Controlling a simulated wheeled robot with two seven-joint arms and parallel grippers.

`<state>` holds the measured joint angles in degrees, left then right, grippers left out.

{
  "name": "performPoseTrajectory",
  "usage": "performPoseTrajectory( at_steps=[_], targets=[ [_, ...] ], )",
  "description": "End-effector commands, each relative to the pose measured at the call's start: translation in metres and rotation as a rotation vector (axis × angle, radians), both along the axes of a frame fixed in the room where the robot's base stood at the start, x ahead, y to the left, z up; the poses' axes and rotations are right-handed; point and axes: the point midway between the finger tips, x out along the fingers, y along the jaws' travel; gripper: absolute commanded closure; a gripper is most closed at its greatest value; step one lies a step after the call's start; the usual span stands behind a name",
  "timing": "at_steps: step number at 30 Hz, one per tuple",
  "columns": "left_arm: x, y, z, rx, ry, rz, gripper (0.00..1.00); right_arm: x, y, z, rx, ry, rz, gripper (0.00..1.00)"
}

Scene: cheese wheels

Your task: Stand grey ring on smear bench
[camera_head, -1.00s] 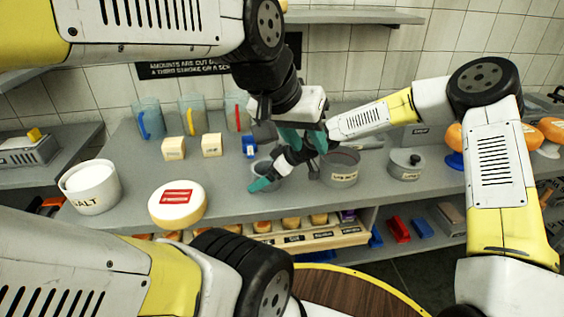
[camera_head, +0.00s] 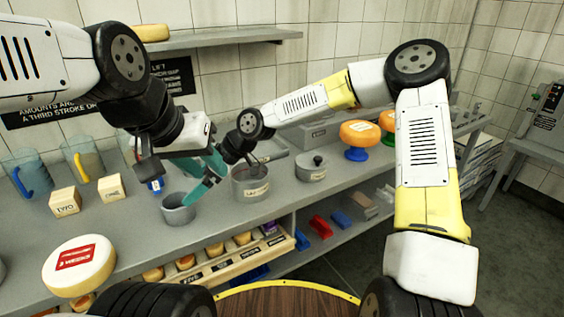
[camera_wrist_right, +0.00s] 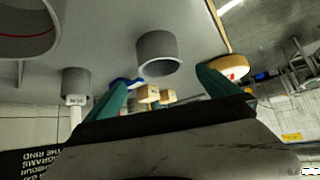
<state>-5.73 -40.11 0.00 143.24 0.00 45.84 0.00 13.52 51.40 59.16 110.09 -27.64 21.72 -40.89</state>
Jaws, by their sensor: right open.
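The grey ring (camera_head: 178,210) stands upright on the grey bench top (camera_head: 130,227). My right gripper (camera_wrist_right: 161,77) has its teal fingers apart and nothing between them. In the right wrist view the ring (camera_wrist_right: 158,55) shows just beyond the gap between the fingertips. In the head view one teal finger overlaps the ring's upper right edge; whether it touches cannot be told. My left gripper (camera_head: 203,160) is just above and behind the right gripper, close to it in the picture, with its fingers partly hidden. No label names the smear bench.
A grey pot (camera_head: 251,186) and a lidded pot (camera_head: 311,168) stand right of the ring. A red-labelled cheese wheel (camera_head: 78,264), wooden blocks (camera_head: 65,202) and jugs (camera_head: 82,158) stand left. Orange cheeses on stands (camera_head: 360,134) are farther right.

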Motion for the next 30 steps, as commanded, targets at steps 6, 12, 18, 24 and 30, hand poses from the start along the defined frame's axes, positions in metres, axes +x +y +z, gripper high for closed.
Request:
performPoseTrajectory(
  at_steps=[6, 12, 18, 24, 30],
  targets=[
    [0.0, 0.0, 0.0, 0.0, 0.0, 0.0, 0.64, -0.003, -0.029, -0.001, -0.11, -0.004, -0.049, 0.0],
    [0.0, 0.0, 0.0, 0.0, 0.0, 0.0, 0.64, -0.007, -0.112, 0.013, -0.336, -0.001, -0.25, 0.0],
    [0.0, 0.0, 0.0, 0.0, 0.0, 0.0, 0.64, -0.021, -0.205, 0.057, -0.473, 0.009, -0.558, 0.0],
    [0.0, 0.0, 0.0, 0.0, 0.0, 0.0, 0.64, -0.059, -0.287, 0.112, -0.466, 0.048, -0.913, 0.0],
    [0.0, 0.0, 0.0, 0.0, 0.0, 0.0, 0.64, -0.115, -0.347, 0.154, -0.316, 0.138, -1.237, 0.0]
  ],
)
